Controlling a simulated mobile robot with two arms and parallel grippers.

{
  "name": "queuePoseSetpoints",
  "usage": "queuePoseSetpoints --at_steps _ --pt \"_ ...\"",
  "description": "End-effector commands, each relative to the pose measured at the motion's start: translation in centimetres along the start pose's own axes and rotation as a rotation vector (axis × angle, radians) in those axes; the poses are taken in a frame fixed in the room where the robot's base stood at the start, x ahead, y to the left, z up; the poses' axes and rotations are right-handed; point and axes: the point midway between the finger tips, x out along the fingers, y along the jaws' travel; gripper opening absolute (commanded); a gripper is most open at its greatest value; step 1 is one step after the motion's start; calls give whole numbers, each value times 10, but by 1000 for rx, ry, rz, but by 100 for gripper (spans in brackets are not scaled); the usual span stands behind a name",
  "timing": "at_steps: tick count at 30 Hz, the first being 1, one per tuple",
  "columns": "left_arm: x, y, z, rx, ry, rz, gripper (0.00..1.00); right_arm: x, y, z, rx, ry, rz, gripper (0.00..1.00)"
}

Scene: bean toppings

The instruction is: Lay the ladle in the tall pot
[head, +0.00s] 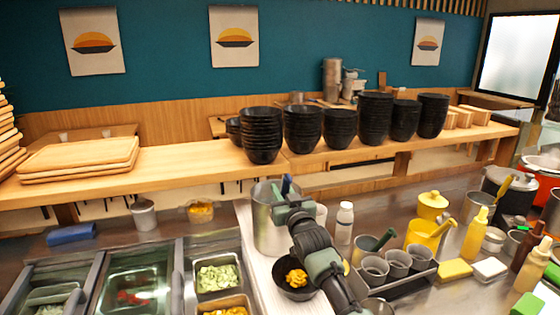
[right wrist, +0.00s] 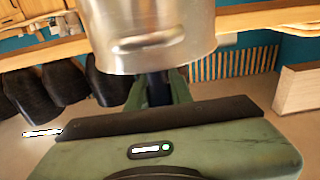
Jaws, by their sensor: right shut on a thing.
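The tall pot (head: 262,232) is a shiny metal cylinder standing behind the food wells. It also fills the top of the right wrist view (right wrist: 150,30), which looks upside down. My right gripper (head: 287,197) is at the pot's rim and shut on a dark blue handle (head: 287,184), which I take for the ladle's. The handle's end sticks up above the fingers. In the right wrist view the dark handle (right wrist: 157,88) is between the green fingers. The ladle's bowl is hidden, so I cannot tell how deep it is. My left gripper is not in view.
A black bowl with yellow topping (head: 297,280) is beside my right arm. A white bottle (head: 344,222) and a grey caddy of cups (head: 412,283) stand to the right. Food wells (head: 140,275) are at the left. Stacked black bowls (head: 262,135) line the wooden shelf behind.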

Motion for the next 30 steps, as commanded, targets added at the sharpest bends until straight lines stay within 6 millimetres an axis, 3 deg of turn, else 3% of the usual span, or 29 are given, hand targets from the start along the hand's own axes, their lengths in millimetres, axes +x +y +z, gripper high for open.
queuePoseSetpoints --at_steps 1,10,11,13,24,30 --pt "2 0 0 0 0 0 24 -1 0 7 1 -9 1 0" --pt "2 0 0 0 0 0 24 -1 1 11 1 -15 2 0" --pt "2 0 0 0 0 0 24 -1 1 11 1 -15 2 27" --pt "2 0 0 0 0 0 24 -1 1 11 1 -15 2 46" --pt "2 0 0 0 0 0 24 -2 1 8 1 -10 1 47" --pt "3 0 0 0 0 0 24 -15 1 8 1 -8 2 47"
